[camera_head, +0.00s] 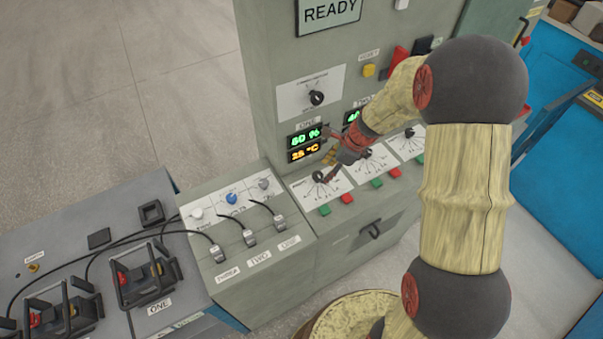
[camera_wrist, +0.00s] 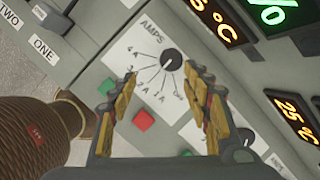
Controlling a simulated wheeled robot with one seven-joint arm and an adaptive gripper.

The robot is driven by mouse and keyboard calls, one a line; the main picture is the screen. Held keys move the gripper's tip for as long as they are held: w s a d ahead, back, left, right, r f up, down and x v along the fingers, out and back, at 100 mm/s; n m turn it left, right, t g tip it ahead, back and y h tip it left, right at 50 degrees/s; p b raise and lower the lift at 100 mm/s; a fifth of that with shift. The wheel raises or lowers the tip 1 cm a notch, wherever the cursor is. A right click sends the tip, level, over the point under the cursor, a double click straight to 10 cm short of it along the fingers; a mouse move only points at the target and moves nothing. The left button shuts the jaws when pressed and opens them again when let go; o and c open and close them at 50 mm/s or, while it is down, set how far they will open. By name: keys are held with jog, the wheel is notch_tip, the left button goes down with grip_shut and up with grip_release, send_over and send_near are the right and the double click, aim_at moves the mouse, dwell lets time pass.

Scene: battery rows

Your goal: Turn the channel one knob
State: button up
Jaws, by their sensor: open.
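The channel one knob (camera_head: 318,176) is a small black dial on a white panel, below the ONE display (camera_head: 303,147) reading 80 % and 25 °C. In the wrist view the same knob (camera_wrist: 172,60) sits at the top of an AMPS scale marked from OFF to 4 A. I cannot clearly read its pointer. My gripper (camera_head: 328,165) is close to this panel in the head view. In the wrist view my gripper (camera_wrist: 153,80) is open, its yellow-padded fingers spread to either side. The knob appears just beyond the gap between the fingertips, with nothing held.
A green button (camera_wrist: 109,84) and a red button (camera_wrist: 143,120) lie below the knob. The channel two knob (camera_head: 366,153) and another dial stand to the right. Cables and plugs (camera_head: 219,253) lie to the left. A larger selector knob (camera_head: 317,98) is above.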

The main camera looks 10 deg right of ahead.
aim_at(318, 175)
jog(key=shift+w+a+f+m+t+b, duration=0.1)
jog(key=shift+w+a+f+m+b, duration=0.4)
jog(key=shift+f, duration=0.6)
jog(key=shift+w+a+f+m+t+b, duration=0.1)
jog(key=shift+w+a+f+m+b, duration=0.1)
jog(key=shift+w+f+m, duration=0.7)
jog(key=shift+w+a+f+m+t+b, duration=0.1)
jog(key=shift+w+a+f+m+b, duration=0.25)
jog(key=shift+f, duration=0.95)
jog(key=shift+d, duration=0.15)
jog(key=shift+c, duration=1.4)
jog(key=c, duration=0.9)
